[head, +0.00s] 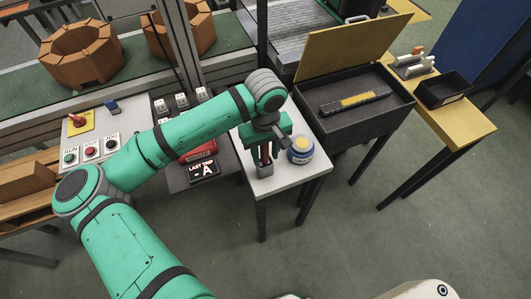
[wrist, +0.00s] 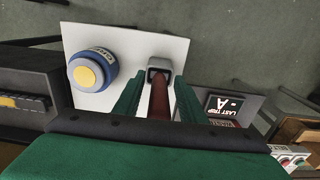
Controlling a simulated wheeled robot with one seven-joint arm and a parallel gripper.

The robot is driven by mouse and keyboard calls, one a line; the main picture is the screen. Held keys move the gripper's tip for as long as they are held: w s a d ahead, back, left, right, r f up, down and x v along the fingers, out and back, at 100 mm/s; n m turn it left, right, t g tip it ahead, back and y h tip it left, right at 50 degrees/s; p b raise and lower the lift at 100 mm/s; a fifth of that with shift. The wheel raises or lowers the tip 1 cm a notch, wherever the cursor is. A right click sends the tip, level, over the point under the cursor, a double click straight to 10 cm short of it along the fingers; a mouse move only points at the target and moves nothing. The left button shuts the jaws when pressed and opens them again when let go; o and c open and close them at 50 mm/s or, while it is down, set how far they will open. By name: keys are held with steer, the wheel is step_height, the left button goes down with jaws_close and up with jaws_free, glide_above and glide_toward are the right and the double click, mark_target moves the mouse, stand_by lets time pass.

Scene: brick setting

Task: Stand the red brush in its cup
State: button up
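The red brush (wrist: 159,99) stands with its lower end inside the small grey square cup (wrist: 158,64). In the head view the cup (head: 265,171) is on the white table, and a bit of the red brush (head: 265,153) shows above it. My gripper (wrist: 158,80) is around the brush from above, one green finger on either side. White table shows between the fingers and the brush, so the gripper looks open. In the head view my gripper (head: 265,152) is just above the cup. The brush's top end is hidden by my gripper.
A blue jar with a yellow lid centre (head: 300,149) stands right beside the cup on the white table (head: 290,178). An open dark box (head: 367,118) is to the right. A sign reading "LAST TRIP -A" (head: 203,170) and a button panel (head: 92,150) are to the left.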

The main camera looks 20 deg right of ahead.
step_height(320, 180, up, 12)
steer(key=shift+r, duration=0.15)
stand_by(0.5)
stand_by(0.4)
